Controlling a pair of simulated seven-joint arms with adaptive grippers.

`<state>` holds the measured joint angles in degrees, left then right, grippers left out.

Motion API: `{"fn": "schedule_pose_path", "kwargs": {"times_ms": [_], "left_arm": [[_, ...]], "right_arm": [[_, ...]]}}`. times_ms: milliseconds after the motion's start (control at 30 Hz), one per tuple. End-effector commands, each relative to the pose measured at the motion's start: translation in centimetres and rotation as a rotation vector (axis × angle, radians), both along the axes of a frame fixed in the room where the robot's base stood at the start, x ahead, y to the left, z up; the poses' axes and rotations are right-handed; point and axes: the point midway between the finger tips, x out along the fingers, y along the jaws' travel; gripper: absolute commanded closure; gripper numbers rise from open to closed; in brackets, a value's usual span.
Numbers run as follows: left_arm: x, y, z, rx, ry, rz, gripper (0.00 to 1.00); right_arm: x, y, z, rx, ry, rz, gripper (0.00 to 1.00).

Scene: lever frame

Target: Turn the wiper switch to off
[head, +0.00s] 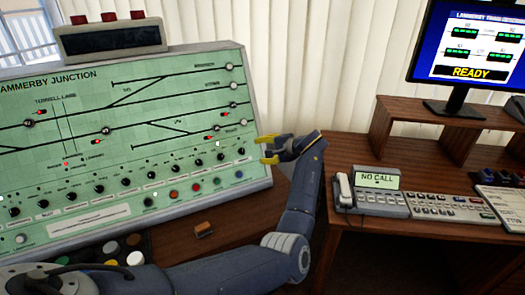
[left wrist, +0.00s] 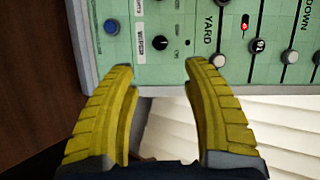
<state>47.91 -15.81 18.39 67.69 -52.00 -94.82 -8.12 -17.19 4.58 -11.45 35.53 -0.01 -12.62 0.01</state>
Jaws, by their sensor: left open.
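The wiper switch is a small round black knob (left wrist: 160,43) beside a white "WIPER" label in the left wrist view. In the head view it appears to be the last knob (head: 241,151) at the right end of the row on the green panel (head: 190,110). Its exact pointer setting is too small to tell. My left gripper (head: 268,149) is at the panel's right edge with its yellow fingers pointing toward the panel. In the left wrist view the fingers (left wrist: 158,70) are open and empty, apart from the knob, which lies beyond and between the tips. My right gripper is not in view.
A blue button (left wrist: 111,26) sits near the wiper knob. A desk phone (head: 370,192) and a monitor (head: 470,45) stand to the right. A box with red lamps (head: 110,38) sits on top of the panel.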

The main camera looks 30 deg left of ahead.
Motion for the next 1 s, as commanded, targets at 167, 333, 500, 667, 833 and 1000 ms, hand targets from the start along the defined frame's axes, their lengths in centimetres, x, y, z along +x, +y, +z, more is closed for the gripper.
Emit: {"fn": "schedule_pose_path", "kwargs": {"times_ms": [167, 333, 500, 667, 833, 1000], "left_arm": [[-1.0, 1.2, -2.0, 0.016, 0.031, 0.011, 0.67], [-2.7, 4.8, -2.7, 0.160, 0.057, 0.001, 0.67], [-4.0, 6.3, -1.9, 0.361, 0.140, -0.099, 0.67], [-5.3, 4.9, -2.3, 0.568, 0.341, -0.266, 0.67], [-6.9, 1.1, -4.3, 0.785, 0.643, -0.473, 0.67], [-7.7, -2.3, -4.9, 0.922, 0.888, -0.613, 0.67]], "right_arm": [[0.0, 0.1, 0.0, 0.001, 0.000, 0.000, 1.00], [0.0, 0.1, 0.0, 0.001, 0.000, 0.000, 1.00], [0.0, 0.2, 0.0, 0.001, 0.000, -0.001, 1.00], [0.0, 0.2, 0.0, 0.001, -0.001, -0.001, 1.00], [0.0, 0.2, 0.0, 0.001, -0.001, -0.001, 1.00], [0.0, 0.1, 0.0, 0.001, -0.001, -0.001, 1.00]]}}
